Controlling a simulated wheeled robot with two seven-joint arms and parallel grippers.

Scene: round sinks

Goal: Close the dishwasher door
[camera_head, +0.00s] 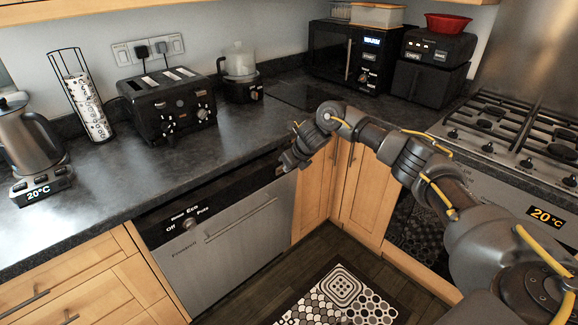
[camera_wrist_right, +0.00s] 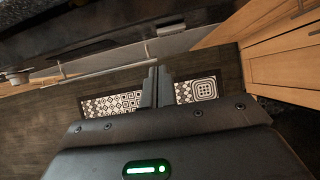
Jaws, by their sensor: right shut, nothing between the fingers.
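The dishwasher door (camera_head: 228,245) is a silver panel with a black control strip and a long bar handle, under the counter in the head view. It stands upright or nearly so. A dark band shows between its top and the counter; I cannot tell whether it is fully flush. My right gripper (camera_head: 281,171) is at the door's upper right corner, fingertips close to the control strip; contact is unclear. In the right wrist view its fingers (camera_wrist_right: 157,87) are shut and empty, with a grey strip, perhaps the door front, beyond them. My left gripper is not in view.
The dark counter (camera_head: 225,165) overhangs the door, with a toaster (camera_head: 168,101) and kettle (camera_head: 28,141) on it. Wooden cabinets (camera_head: 314,198) stand just right of the dishwasher.

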